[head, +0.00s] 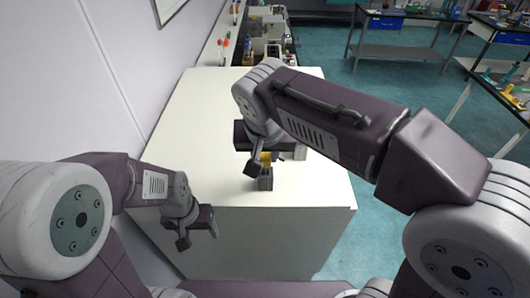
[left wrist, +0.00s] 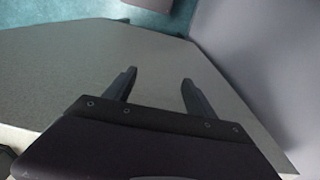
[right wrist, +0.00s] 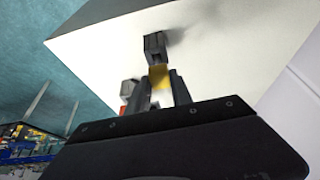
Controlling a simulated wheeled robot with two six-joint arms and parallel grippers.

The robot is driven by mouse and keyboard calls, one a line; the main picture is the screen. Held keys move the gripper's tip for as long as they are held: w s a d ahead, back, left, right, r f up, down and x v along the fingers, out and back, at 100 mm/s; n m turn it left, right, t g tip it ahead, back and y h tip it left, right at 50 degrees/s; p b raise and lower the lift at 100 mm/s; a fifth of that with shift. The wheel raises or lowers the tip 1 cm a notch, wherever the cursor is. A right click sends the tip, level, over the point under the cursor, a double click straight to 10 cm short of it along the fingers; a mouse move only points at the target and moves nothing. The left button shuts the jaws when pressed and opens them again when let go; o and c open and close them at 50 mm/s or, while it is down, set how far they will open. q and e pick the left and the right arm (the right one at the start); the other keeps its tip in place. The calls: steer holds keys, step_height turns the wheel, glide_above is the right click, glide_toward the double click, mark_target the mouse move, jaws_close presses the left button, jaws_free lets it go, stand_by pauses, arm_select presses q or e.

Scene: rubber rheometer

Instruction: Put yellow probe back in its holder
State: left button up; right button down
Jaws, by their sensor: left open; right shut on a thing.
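The yellow probe (head: 266,157) is in my right gripper (head: 259,168), over the white table top. In the right wrist view the yellow probe (right wrist: 160,78) sits between the two fingers. A dark grey block (head: 265,181) is at the probe's far end; it also shows in the right wrist view (right wrist: 155,45). I cannot tell whether the block is part of the probe or its holder, or whether it touches the table. My left gripper (head: 199,237) is open and empty at the table's front left; its spread fingers show in the left wrist view (left wrist: 158,78).
The white table (head: 310,190) has much bare surface. A whitish object (head: 300,152) is partly hidden behind my right gripper. A wall (head: 100,90) runs along the left. Crowded equipment (head: 268,35) stands beyond the far edge. Other benches (head: 405,52) stand at the right.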

steer(key=shift+f+b, duration=0.5)
steer(key=shift+f, duration=0.2)
steer(key=shift+s+f+b, duration=0.8)
steer(key=shift+f+b, duration=0.3)
steer(key=c, duration=1.1)
jaws_free()
steer(key=shift+s, duration=0.2)
steer(key=shift+o, duration=0.2)
steer(key=shift+r, duration=0.1)
